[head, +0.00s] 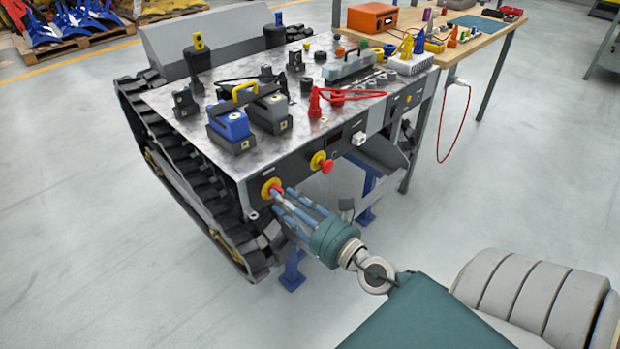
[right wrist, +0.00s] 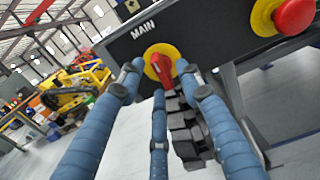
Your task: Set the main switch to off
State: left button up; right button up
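The main switch (head: 270,187) is a yellow disc with a red handle at the left end of the carrier's dark front panel. In the right wrist view the main switch (right wrist: 161,66) sits below the word MAIN; its red handle is partly hidden by my fingers, and I cannot read its set position. My right gripper (head: 286,201) is at the switch, fingers pointing at it. In the right wrist view my right gripper (right wrist: 163,76) has its fingers spread around the handle, with no clear grip on it. My left gripper is not in view.
A red emergency button on a yellow base (head: 321,162) is right of the switch. The tracked carrier (head: 170,95) carries several devices, including a blue battery (head: 230,122) and red clamps (head: 316,104). A wooden workbench (head: 485,38) stands behind right. The floor in front is clear.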

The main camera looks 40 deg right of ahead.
jog(key=s, duration=0.9)
jog(key=shift+s+d, duration=0.35)
jog(key=shift+s, duration=0.05)
